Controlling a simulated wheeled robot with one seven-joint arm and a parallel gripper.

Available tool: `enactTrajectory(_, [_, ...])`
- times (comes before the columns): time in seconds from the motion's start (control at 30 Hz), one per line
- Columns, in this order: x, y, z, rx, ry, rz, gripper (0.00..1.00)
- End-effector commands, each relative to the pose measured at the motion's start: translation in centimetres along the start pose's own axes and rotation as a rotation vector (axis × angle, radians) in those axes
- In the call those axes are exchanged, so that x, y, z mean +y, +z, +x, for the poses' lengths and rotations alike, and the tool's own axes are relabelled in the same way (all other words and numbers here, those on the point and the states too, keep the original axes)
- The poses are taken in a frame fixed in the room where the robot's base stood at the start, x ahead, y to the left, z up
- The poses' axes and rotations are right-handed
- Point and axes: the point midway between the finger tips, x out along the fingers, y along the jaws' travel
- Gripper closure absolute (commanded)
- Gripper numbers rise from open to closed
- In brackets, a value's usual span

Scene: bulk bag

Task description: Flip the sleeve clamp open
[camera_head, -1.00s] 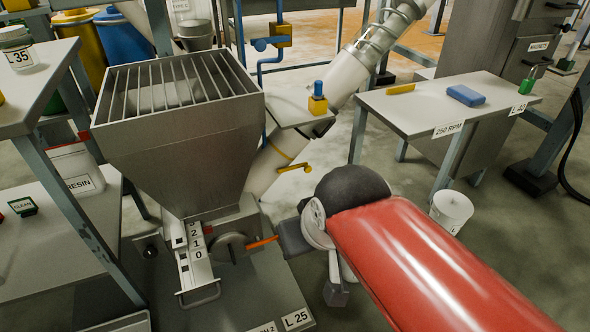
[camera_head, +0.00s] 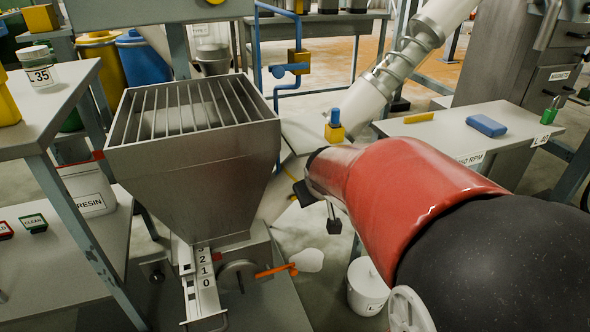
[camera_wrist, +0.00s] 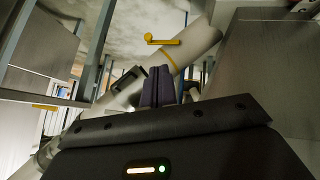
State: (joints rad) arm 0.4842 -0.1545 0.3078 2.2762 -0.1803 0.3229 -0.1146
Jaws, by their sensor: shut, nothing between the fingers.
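I cannot pick out a sleeve clamp with certainty. A pale slanted tube (camera_head: 358,105) carries a yellow handle that shows in the wrist view (camera_wrist: 162,41), with a yellow band beside it. A dark rectangular fitting (camera_wrist: 128,80) also sits on that tube. My gripper (camera_head: 301,194) is right of the grey hopper, in front of the tube; my red arm hides part of the tube behind it. In the wrist view my two dark fingers (camera_wrist: 157,86) are together with nothing between them, apart from the yellow handle in the picture.
The grated hopper (camera_head: 192,150) stands left of my gripper. Below it are a numbered slide (camera_head: 204,280) and an orange lever (camera_head: 275,271). A side table (camera_head: 455,128) holds a blue block. A white bucket (camera_head: 367,288) is on the floor below my arm.

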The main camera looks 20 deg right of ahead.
Motion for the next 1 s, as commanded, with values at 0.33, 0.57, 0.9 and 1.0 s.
enactTrajectory(0.33, [3.9, -2.4, 8.9, 0.114, -0.018, -0.013, 1.0])
enactTrajectory(0.57, [4.3, -2.8, 9.9, 0.138, -0.022, -0.013, 1.0])
enactTrajectory(0.9, [4.2, -2.7, 10.4, 0.136, -0.023, -0.013, 1.0])
enactTrajectory(1.0, [4.1, -2.7, 11.6, 0.136, -0.024, -0.014, 1.0])
